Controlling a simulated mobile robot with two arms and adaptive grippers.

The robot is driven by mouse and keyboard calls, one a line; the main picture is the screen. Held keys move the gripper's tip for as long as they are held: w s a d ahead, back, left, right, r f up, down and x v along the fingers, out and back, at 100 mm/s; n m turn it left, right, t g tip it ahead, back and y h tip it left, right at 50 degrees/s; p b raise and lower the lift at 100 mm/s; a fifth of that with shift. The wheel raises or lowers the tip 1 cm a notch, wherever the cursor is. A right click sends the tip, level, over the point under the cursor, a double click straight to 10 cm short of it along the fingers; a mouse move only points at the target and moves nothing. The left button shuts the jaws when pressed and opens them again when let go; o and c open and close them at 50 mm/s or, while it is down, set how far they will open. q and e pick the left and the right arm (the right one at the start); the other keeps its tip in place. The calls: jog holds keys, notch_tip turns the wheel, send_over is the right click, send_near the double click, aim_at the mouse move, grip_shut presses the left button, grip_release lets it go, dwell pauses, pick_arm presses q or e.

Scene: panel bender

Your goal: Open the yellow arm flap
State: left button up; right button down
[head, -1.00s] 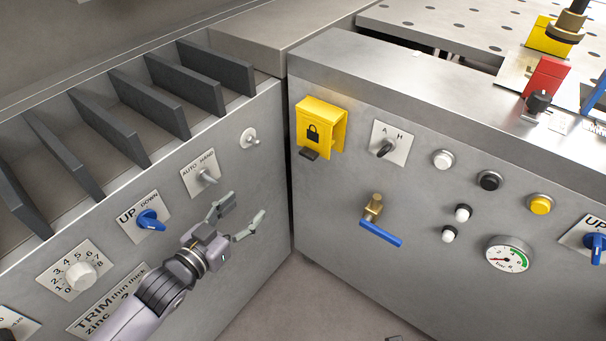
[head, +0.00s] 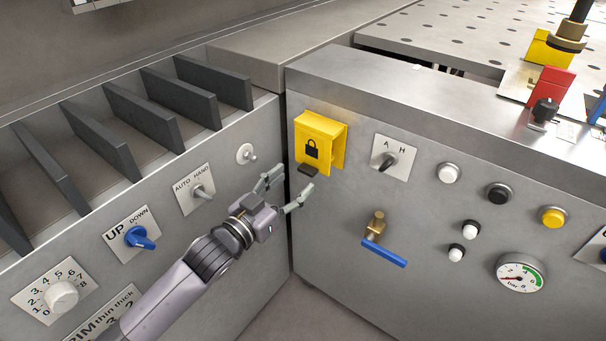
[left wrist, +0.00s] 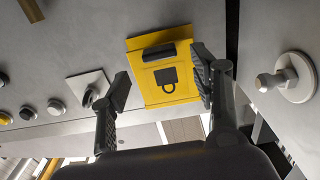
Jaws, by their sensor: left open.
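My left gripper (head: 287,191) is open and empty, just below and left of the flap in the head view. In the left wrist view the yellow flap (left wrist: 165,92) appears upside down, between and beyond the two open fingers (left wrist: 163,92), with its dark tab (left wrist: 159,52) at the top. No contact shows. My right gripper is not in view.
An A/H switch (head: 388,161) sits right of the flap, and a blue-handled valve (head: 383,253) below it. A toggle switch (head: 246,154) and an AUTO/HAND switch (head: 203,191) are on the left panel. A gap separates the two cabinets.

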aim_at(304, 172)
pick_arm(q)
jog(key=x, duration=0.5)
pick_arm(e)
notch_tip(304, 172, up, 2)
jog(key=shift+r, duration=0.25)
pick_arm(q)
grip_shut()
dwell(0.4)
